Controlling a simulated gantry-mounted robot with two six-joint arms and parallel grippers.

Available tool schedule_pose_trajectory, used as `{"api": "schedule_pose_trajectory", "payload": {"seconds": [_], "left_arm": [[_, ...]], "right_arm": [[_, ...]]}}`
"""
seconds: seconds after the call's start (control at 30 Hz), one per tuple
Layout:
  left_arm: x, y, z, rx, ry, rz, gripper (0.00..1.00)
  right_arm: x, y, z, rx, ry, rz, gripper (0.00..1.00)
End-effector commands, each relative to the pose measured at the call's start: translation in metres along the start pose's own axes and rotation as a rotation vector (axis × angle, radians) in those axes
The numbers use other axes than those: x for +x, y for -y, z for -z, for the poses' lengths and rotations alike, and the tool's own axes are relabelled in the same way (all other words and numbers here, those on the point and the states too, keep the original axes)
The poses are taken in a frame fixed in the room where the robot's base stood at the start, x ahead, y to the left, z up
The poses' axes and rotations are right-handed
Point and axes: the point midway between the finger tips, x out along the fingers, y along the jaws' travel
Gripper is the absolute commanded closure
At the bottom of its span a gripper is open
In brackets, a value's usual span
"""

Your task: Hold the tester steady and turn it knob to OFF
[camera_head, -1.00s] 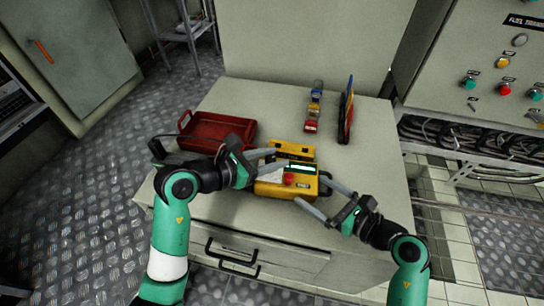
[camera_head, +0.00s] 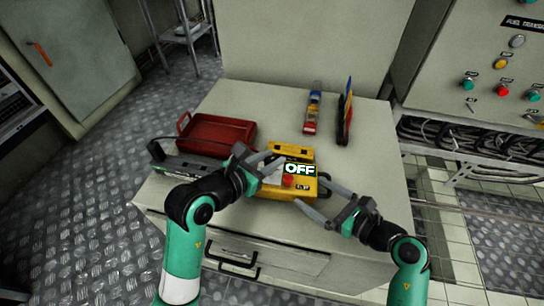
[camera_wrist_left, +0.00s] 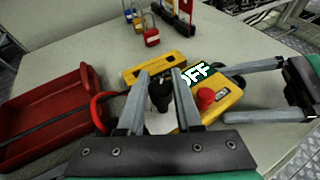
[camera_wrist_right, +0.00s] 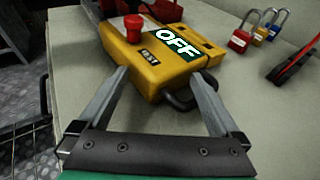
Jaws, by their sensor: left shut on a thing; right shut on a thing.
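The yellow tester (camera_head: 268,191) lies on the cabinet top, with a red button (camera_head: 288,181) and a green screen reading OFF (camera_head: 300,170). My left gripper (camera_head: 276,161) is over the tester's left part. In the left wrist view its fingers close on a black knob (camera_wrist_left: 160,93); the knob's pointer cannot be made out. My right gripper (camera_head: 309,192) is at the tester's right front corner. In the right wrist view its fingers are on both sides of that corner of the yellow body (camera_wrist_right: 145,78), beside a black handle (camera_wrist_right: 184,98).
A red open tray (camera_head: 215,134) is left of the tester. Several coloured padlocks (camera_head: 312,110) and an upright red, blue and yellow item (camera_head: 346,115) stand behind it. The cabinet top (camera_head: 375,150) is clear at the right. A control panel (camera_head: 480,60) is further right.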

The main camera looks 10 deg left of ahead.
Motion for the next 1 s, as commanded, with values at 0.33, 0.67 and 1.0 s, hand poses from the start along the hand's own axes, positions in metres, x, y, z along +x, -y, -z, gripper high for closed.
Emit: {"api": "schedule_pose_trajectory", "payload": {"seconds": [0.33,0.67,1.0], "left_arm": [[0.0019,0.007,0.0036,-0.011,-0.004,0.0,0.63],[0.0014,0.0042,0.003,-0.009,-0.002,-0.006,0.54],[-0.004,0.0024,0.0018,-0.008,0.001,-0.01,0.54]], "right_arm": [[0.0046,-0.0064,0.0179,0.022,-0.033,-0.015,0.32],[0.0042,-0.0058,0.0179,0.023,-0.032,-0.014,0.32],[0.0038,-0.0054,0.0179,0.023,-0.032,-0.013,0.32]]}}
